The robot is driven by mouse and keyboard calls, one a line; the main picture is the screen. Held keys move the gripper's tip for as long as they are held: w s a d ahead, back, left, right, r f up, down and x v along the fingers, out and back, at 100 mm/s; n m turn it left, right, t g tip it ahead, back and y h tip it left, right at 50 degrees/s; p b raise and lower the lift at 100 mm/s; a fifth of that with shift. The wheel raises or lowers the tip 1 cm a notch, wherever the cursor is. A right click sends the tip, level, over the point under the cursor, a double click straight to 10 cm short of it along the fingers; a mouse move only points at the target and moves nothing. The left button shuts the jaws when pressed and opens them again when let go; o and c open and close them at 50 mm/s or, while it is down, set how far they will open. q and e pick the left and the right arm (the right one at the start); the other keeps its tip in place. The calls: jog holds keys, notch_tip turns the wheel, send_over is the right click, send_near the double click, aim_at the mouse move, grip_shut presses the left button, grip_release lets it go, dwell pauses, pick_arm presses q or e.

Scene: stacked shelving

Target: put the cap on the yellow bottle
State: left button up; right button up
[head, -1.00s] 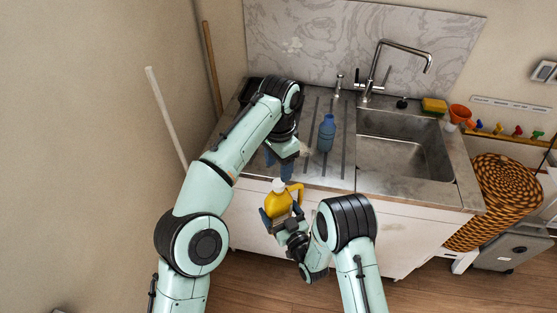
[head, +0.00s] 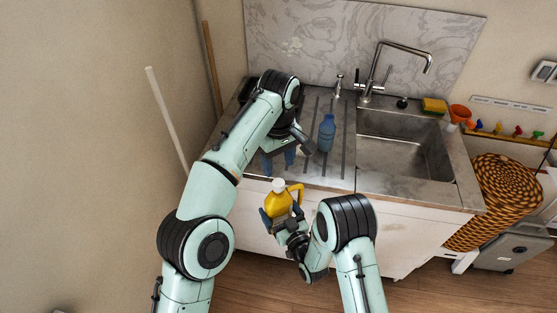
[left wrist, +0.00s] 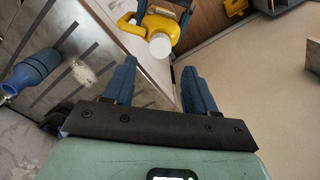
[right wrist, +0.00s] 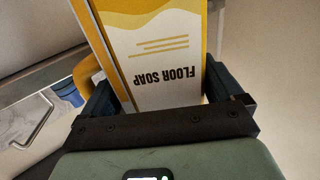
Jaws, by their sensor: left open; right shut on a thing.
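The yellow bottle (head: 277,206) is held upright in front of the counter's edge by my right gripper (head: 281,212). Its handle points right. A white cap (head: 278,185) sits on top of its neck; I cannot tell how tightly. In the left wrist view the white cap (left wrist: 160,46) faces me, just beyond my fingertips. My left gripper (head: 279,164) is open and empty, above and behind the bottle near the counter's front edge. The right wrist view shows the bottle's "FLOOR SOAP" label (right wrist: 160,60) between my right fingers.
A wall is on the left.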

aim_at(278, 183)
pick_arm(q)
jog(key=shift+f, duration=0.1)
jog(key=shift+f, duration=3.9)
grip_shut()
